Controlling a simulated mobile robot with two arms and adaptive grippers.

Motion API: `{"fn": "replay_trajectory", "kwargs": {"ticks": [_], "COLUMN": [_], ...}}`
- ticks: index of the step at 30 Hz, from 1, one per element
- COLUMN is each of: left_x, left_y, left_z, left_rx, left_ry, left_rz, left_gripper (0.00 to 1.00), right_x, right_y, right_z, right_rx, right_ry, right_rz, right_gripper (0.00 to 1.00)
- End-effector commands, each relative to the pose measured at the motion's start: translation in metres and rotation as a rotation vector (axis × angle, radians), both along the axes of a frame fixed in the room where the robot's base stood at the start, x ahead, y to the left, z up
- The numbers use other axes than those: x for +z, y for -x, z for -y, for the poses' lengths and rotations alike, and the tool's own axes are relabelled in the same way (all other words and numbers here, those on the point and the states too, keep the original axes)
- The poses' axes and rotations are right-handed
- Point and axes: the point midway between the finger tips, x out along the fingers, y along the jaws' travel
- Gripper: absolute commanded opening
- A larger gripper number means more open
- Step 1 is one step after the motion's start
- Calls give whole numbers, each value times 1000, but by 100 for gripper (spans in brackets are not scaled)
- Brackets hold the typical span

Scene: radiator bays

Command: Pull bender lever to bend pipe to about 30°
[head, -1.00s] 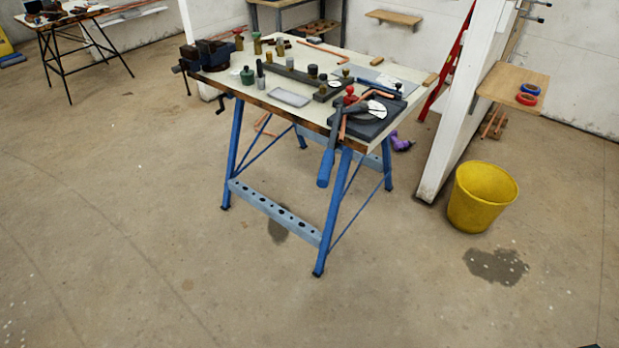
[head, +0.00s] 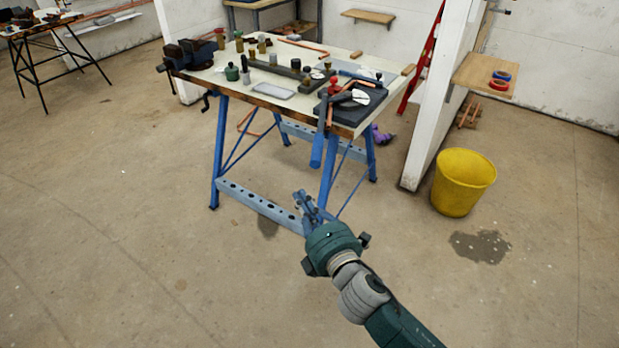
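The pipe bender (head: 370,106) sits on a dark plate at the front right corner of the workbench (head: 222,76). It has a pale dial (head: 358,98) and a red knob. Its lever, with a blue handle (head: 317,150), hangs down past the bench's front edge. A copper pipe (head: 330,113) shows at the bender beside the lever; its bend angle is too small to read. My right gripper (head: 308,205) is in front of and below the handle, apart from it and holding nothing visible. Its finger opening is unclear. My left gripper is out of view.
The bench top holds a vise (head: 190,54), a grey tray (head: 275,90) and several small fittings. The bench's blue legs and lower rail (head: 258,205) are behind my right gripper. A yellow bucket (head: 463,182) stands right, near a white partition. The floor in front is clear.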

Motion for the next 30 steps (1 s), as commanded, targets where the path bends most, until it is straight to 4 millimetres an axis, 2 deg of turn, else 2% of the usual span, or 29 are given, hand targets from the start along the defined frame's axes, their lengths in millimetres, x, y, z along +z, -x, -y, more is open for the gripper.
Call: {"fn": "replay_trajectory", "kwargs": {"ticks": [12,15,18,23,30], "left_x": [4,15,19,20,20], "left_y": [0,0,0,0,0], "left_z": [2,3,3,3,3], "left_rx": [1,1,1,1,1], "left_ry": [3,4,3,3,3], "left_rz": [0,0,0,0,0], "left_gripper": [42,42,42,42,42], "right_x": [-4,1,2,3,2], "right_y": [-79,-77,-78,-77,-78], "right_z": [-32,-11,0,8,9], "right_rx": [0,-2,-1,0,0], "right_ry": [-4,0,-3,-4,-5], "right_rz": [-1,-3,-3,-3,-3], "right_gripper": [0,0,0,0,0]}}
